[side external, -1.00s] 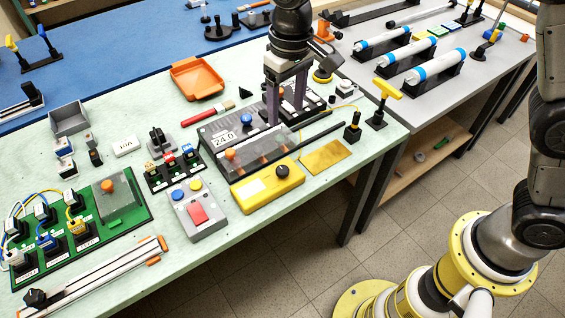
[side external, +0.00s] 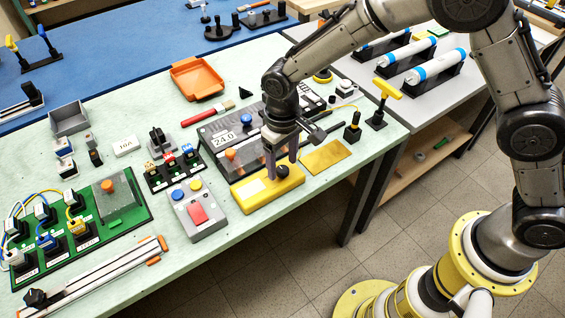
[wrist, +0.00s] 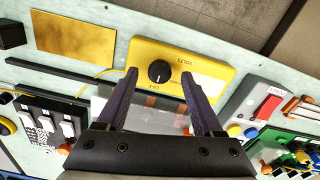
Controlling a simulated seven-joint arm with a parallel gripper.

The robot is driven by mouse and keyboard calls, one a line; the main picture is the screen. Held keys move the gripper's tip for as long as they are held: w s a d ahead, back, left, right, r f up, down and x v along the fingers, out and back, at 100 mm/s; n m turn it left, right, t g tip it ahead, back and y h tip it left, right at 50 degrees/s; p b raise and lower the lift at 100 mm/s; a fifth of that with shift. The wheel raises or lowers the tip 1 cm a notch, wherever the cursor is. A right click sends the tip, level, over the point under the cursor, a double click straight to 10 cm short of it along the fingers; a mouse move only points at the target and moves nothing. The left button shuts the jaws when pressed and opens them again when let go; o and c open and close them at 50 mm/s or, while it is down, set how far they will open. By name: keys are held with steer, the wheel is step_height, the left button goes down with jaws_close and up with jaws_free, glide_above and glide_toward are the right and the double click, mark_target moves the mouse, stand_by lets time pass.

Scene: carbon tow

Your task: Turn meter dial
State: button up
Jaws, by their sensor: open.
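The yellow meter (side external: 250,197) lies on the pale green bench, and its face fills the upper middle of the wrist view (wrist: 207,56). Its round black dial (wrist: 160,71) has a white pointer mark, with OFF printed on one side and VOLTS farther along the face. My gripper (side external: 281,168) is over the dial end of the meter, pointing down. In the wrist view my gripper (wrist: 159,73) is open, with one finger on each side of the dial and visible gaps. I cannot tell how far down the fingertips reach. The dial also shows between the fingers in the side view (side external: 282,171).
A grey unit with a 24.0 display (side external: 224,138) stands just behind the meter. A grey box with a red rocker (side external: 198,214) is at its left. A brass plate (side external: 325,157) and a black post (side external: 353,130) lie to the right. Bare bench is in front.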

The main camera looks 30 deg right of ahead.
steer(key=shift+f, duration=0.5)
jaws_close()
steer(key=shift+n, duration=0.4)
steer(key=n, duration=0.5)
steer(key=shift+r, duration=0.1)
steer(key=n, duration=0.6)
stand_by(0.4)
